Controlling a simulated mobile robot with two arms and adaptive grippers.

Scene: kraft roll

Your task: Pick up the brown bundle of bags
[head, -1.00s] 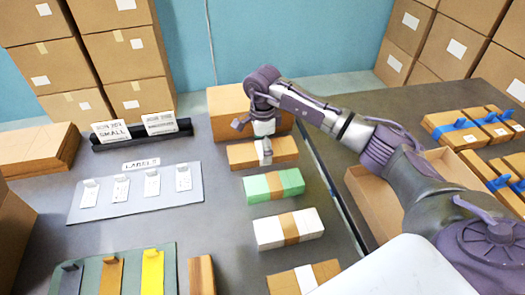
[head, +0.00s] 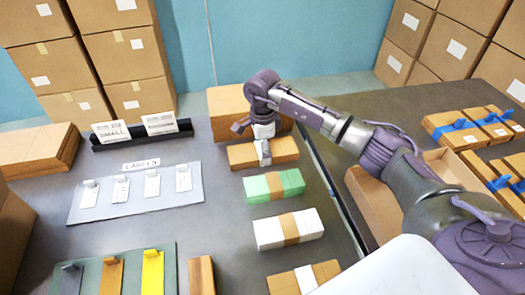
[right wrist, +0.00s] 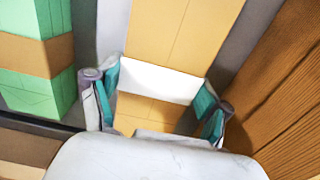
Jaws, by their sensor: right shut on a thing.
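The brown bundle of bags (head: 286,148) lies at the back of a column of bundles on the grey table, with a white paper band around its middle. My right gripper (head: 263,150) reaches down over it from above. In the right wrist view, the bundle (right wrist: 185,32) runs between the two teal-padded fingers of my right gripper (right wrist: 160,110). The fingers are shut on its sides at the white band (right wrist: 160,80). The bundle appears to rest on the table. My left gripper is not in view.
A green bundle (head: 258,188) and a white bundle (head: 270,232) lie in front of it, with another brown bundle (head: 290,282) nearest. A cardboard box (head: 229,102) stands close behind. A label board (head: 140,208) lies to the left. An open carton (head: 374,205) is right.

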